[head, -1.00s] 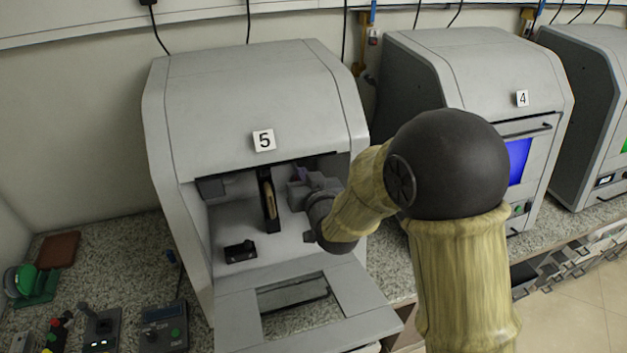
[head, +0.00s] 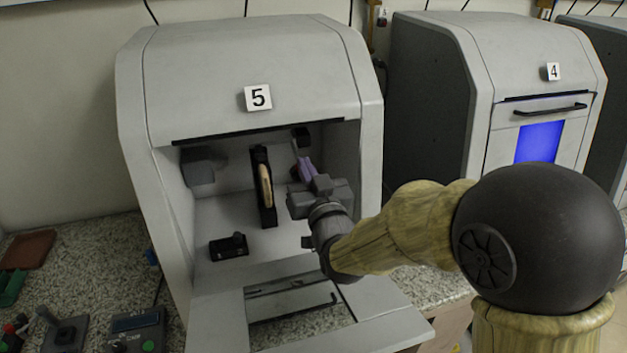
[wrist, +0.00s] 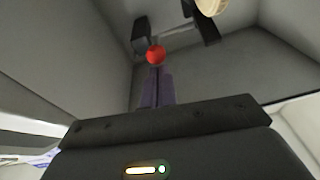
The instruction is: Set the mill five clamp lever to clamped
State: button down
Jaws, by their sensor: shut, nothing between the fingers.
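Mill five is the open grey cabinet with the number 5 label (head: 258,98). In the wrist view, a red ball knob (wrist: 156,54) shows just beyond my fingertips, with a dark block (wrist: 140,36) behind it. It looks like the end of the clamp lever, whose shaft I cannot make out. My gripper (head: 303,168) is inside the mill's right side, its purple fingers pressed together and empty. The fingers also show in the wrist view (wrist: 156,75), close below the knob; I cannot tell whether they touch it. The knob is hidden in the head view.
A black upright holder with a tan disc (head: 265,186) stands mid-chamber, left of my gripper. A small black fixture (head: 229,247) sits on the chamber floor. The lowered front panel (head: 375,309) juts out below my arm. Mill 4 (head: 553,71) stands to the right.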

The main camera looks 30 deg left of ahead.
jog(key=f+b, duration=0.1)
jog(key=b, duration=0.2)
jog(key=f+b, duration=0.2)
jog(key=b, duration=0.1)
jog(key=shift+w+a+f, duration=0.15)
jog(key=shift+w, duration=0.05)
jog(key=shift+b, duration=0.3)
dwell(0.3)
notch_tip(320, 180, up, 10)
jog(key=shift+p, duration=0.35)
dwell(0.5)
